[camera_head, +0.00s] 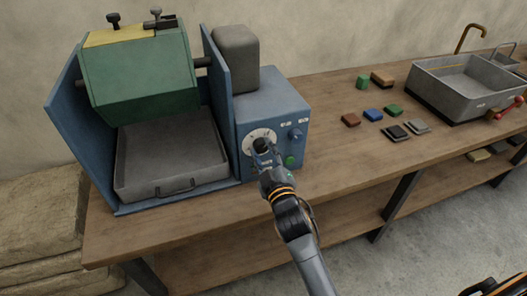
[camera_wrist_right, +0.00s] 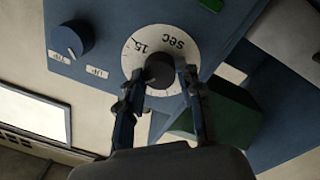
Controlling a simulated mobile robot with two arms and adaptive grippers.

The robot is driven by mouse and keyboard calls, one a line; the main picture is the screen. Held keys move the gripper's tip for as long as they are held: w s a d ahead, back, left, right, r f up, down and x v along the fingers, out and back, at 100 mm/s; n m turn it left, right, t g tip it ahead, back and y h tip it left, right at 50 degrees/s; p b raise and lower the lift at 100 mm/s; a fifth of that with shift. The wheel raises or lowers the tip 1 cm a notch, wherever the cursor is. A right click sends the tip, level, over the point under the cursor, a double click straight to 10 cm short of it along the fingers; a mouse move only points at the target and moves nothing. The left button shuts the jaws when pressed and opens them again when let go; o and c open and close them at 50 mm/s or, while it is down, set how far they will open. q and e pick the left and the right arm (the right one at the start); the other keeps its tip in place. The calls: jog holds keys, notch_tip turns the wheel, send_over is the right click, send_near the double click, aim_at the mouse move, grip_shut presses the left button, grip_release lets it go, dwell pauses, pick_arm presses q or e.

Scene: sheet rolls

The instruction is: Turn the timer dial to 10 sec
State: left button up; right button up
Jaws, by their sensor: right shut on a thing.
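The timer dial is a black knob on a round white scale plate (camera_head: 252,137) on the front of a blue control box (camera_head: 280,105). In the right wrist view the black knob (camera_wrist_right: 160,70) sits in the middle of the plate, and the scale reads "15" and "sec". My right gripper (camera_head: 263,150) is at the dial, its two fingers (camera_wrist_right: 158,85) on either side of the knob, shut on it. The fingers and palm hide the near part of the scale. I cannot read the knob's setting. My left gripper is not in view.
A smaller blue knob (camera_head: 296,134) marked "UP" and a green button (camera_head: 290,160) are right of the dial. A grey tray (camera_head: 170,155) lies under a green tilted drum (camera_head: 140,75) at left. Small coloured blocks (camera_head: 373,115) and a grey sink (camera_head: 465,85) are at right.

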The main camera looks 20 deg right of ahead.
jog(key=o, duration=1.2)
jog(key=s, duration=1.2)
jog(key=shift+f, duration=0.25)
